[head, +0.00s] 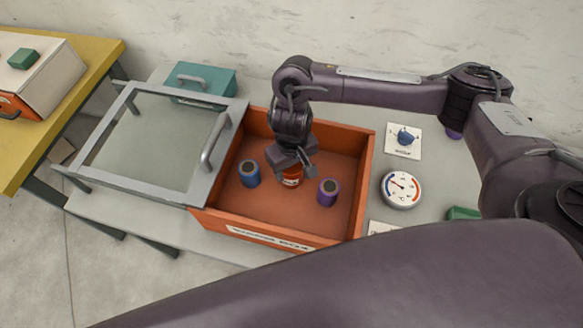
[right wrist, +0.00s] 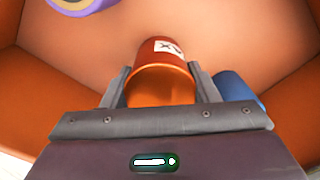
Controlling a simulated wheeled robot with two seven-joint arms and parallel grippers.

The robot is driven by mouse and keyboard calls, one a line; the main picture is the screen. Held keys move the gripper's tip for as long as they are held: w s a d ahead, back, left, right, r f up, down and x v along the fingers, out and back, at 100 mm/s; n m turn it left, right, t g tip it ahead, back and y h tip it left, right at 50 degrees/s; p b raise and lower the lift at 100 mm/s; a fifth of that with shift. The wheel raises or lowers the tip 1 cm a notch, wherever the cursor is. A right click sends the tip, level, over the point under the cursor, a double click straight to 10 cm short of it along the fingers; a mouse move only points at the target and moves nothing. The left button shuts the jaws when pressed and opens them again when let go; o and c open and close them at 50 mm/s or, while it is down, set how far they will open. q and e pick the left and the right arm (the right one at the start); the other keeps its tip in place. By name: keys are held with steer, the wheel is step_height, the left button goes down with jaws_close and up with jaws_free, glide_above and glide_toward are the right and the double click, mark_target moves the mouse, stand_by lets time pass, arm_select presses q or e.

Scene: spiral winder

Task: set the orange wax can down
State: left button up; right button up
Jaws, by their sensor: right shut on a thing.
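The orange wax can (head: 291,180) is inside the orange box (head: 368,185) in the head view, between a blue can and a purple can. My right gripper (head: 292,168) comes down over it from above. In the right wrist view the can (right wrist: 162,75) with a white label sits between the two fingers of my right gripper (right wrist: 160,85), which are shut on it. Whether the can's base touches the box floor cannot be told. My left gripper is not in view.
A blue can (head: 249,174) stands left of the orange can and a purple can (head: 327,192) stands right of it. A glass-topped lid (head: 150,150) with a handle lies left of the box. A dial (head: 401,189) and a switch plate (head: 404,140) are to the right.

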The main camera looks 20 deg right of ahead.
stand_by(0.3)
steer(key=o, duration=1.1)
steer(key=shift+f, duration=0.1)
step_height(320, 180, up, 12)
steer(key=p, duration=0.3)
steer(key=shift+p, duration=0.3)
